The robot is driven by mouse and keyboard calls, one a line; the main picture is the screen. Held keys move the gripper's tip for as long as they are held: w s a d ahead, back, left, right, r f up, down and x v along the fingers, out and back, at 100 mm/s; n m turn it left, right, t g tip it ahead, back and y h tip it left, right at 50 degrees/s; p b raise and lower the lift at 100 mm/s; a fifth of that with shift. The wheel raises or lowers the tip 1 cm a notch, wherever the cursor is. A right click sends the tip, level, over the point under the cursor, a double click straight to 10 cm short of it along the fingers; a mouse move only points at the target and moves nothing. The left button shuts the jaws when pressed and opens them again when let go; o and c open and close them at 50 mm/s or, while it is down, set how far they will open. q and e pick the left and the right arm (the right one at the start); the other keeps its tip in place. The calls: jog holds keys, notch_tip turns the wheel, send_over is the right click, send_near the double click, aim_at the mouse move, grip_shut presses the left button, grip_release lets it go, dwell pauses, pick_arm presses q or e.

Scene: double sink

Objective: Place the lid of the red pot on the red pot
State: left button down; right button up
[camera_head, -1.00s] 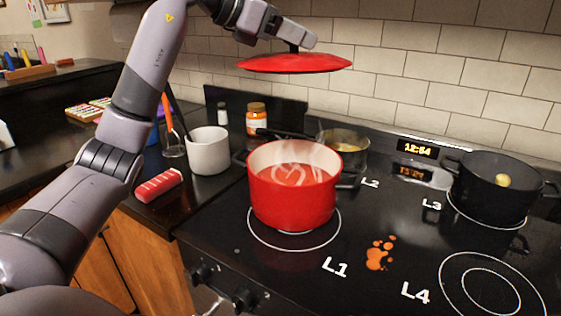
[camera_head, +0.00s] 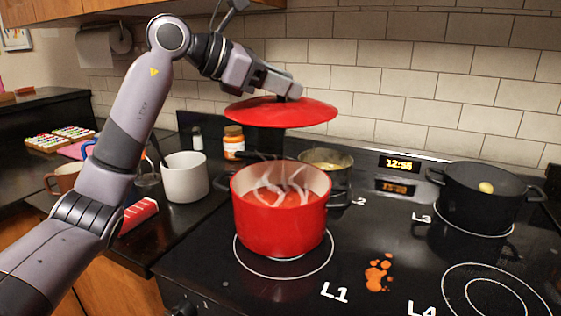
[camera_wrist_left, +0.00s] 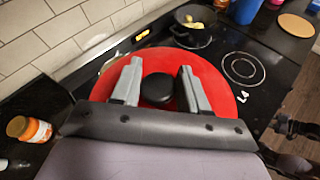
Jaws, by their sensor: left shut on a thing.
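The red pot (camera_head: 281,222) stands on the burner marked L1 in the head view, uncovered, with red contents and steam. Its red lid (camera_head: 281,112) hangs in the air just above it, roughly level and apart from the rim. My left gripper (camera_head: 293,90) is shut on the lid's knob and holds it from above. In the left wrist view the black knob (camera_wrist_left: 157,88) shows between the two fingers, and the red lid (camera_wrist_left: 222,100) hides the pot below. My right gripper is not clearly in view.
A pan with yellowish contents (camera_head: 325,160) stands behind the red pot. A black pot (camera_head: 482,205) is on L3 at the right. A white mug (camera_head: 185,177) and an orange-labelled jar (camera_head: 233,141) stand left. Orange spills (camera_head: 377,273) mark the stovetop between burners.

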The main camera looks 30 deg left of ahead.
pick_arm(q)
notch_tip(320, 180, down, 13)
jog(key=b, duration=0.1)
jog(key=shift+f, duration=0.15)
dwell(0.4)
jog(key=c, duration=1)
grip_release()
jog(key=shift+f+b, duration=0.25)
jog(key=shift+b, duration=0.1)
jog(key=o, duration=0.4)
jog(key=shift+r, duration=0.1)
jog(key=shift+o, duration=0.2)
